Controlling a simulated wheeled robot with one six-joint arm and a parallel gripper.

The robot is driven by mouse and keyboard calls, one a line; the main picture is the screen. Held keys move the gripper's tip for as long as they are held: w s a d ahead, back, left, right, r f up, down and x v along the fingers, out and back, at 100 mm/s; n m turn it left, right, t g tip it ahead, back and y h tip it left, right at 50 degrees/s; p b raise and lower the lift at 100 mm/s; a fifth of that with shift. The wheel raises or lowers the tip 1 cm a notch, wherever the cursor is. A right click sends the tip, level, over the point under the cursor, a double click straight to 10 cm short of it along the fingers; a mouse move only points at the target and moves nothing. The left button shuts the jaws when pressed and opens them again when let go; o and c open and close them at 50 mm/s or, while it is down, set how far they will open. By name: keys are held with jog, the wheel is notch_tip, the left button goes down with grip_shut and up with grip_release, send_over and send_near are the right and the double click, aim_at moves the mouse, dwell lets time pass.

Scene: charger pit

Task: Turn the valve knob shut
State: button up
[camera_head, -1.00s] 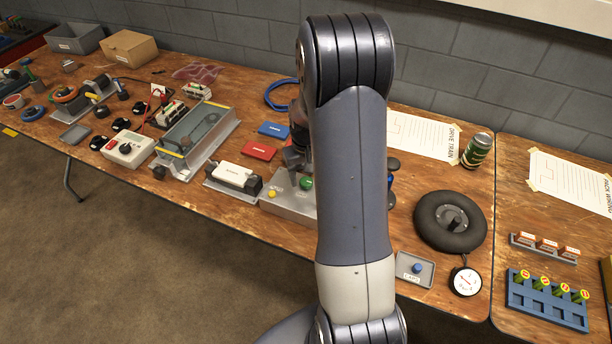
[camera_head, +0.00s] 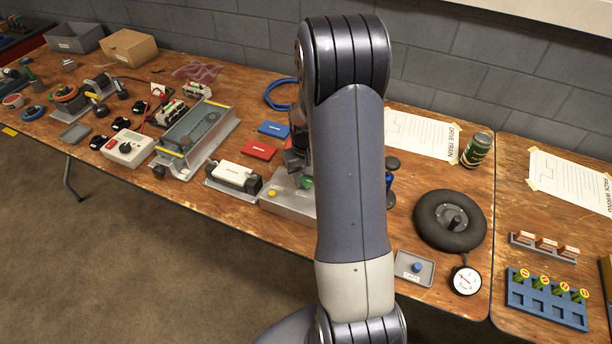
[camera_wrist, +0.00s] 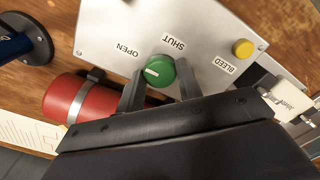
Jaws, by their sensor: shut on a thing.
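The green valve knob (camera_wrist: 160,70) sits on a light grey panel (camera_wrist: 205,70) between the printed words OPEN and SHUT. A white mark shows on the knob's left part, on the OPEN side. My gripper (camera_wrist: 161,80) has one finger on each side of the knob and is shut on it. In the head view, the knob (camera_head: 306,182) shows just below my gripper (camera_head: 297,170), and my arm hides most of the gripper and the panel's right part.
A yellow BLEED button (camera_wrist: 243,48) is on the same panel. A red cylinder (camera_wrist: 78,100) with a metal band lies beside it. A white block in a grey holder (camera_head: 236,175) stands left of the panel. A black wheel (camera_head: 450,220) lies to the right.

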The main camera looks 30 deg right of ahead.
jog(key=shift+m, duration=0.4)
jog(key=m+b, duration=0.1)
jog(key=m, duration=0.2)
jog(key=shift+m, duration=0.4)
jog(key=m+b, duration=0.1)
jog(key=m, duration=0.3)
jog(key=m+b, duration=0.1)
jog(key=m, duration=0.8)
jog(key=shift+m, duration=0.3)
jog(key=o, duration=1)
jog(key=shift+r, duration=0.1)
